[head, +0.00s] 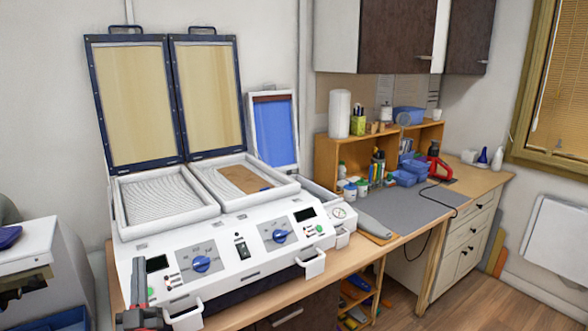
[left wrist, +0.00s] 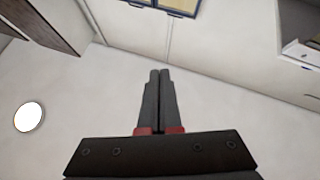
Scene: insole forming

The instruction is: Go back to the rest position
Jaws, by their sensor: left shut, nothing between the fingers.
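My left gripper (head: 138,292) shows at the bottom left of the head view, in front of the forming machine's left end. In the left wrist view its two dark fingers (left wrist: 158,100) are together with nothing between them. The white forming machine (head: 240,268) stands on the bench with its two framed lids (head: 166,158) raised. Its left bed (head: 165,197) looks empty. A brown piece (head: 240,178) lies in the right bed. My right gripper is not in view.
A wooden bench (head: 400,238) runs to the right with a grey mat (head: 403,208), blue bins (head: 405,178) and a red tool (head: 437,166). A wooden shelf (head: 322,160) stands behind. White handles (head: 311,264) stick out at the machine's front. Wooden floor (head: 455,305) is clear at lower right.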

